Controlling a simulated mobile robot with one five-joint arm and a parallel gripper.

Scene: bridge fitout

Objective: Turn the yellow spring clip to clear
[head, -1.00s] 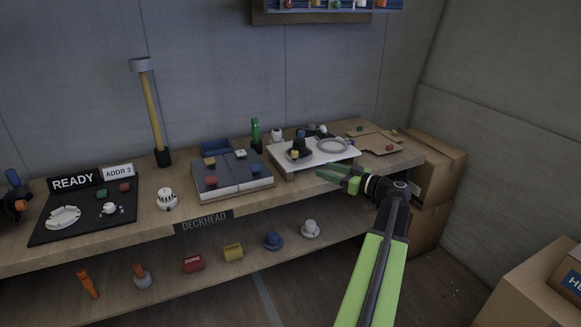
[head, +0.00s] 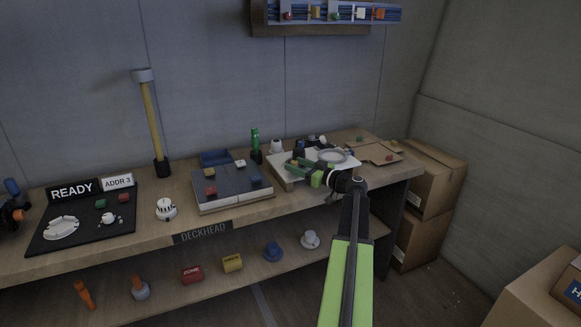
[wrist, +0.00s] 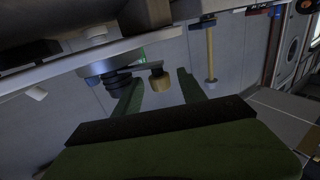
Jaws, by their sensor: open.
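The yellow spring clip (wrist: 160,82) shows in the wrist view as a small yellow block below a dark post (wrist: 147,14). My gripper (wrist: 160,77) is open, with one green finger on each side of the clip in that view. Gaps show on both sides, and I cannot tell how deep the clip sits between the fingers. My gripper hides the clip there.
A white ring (head: 332,156) lies on the board, with small dark and white parts behind it. A grey tray with coloured blocks (head: 232,190) stands to the left. A green bottle-like item (head: 255,142) stands behind. Cardboard boxes (head: 428,190) are at the right.

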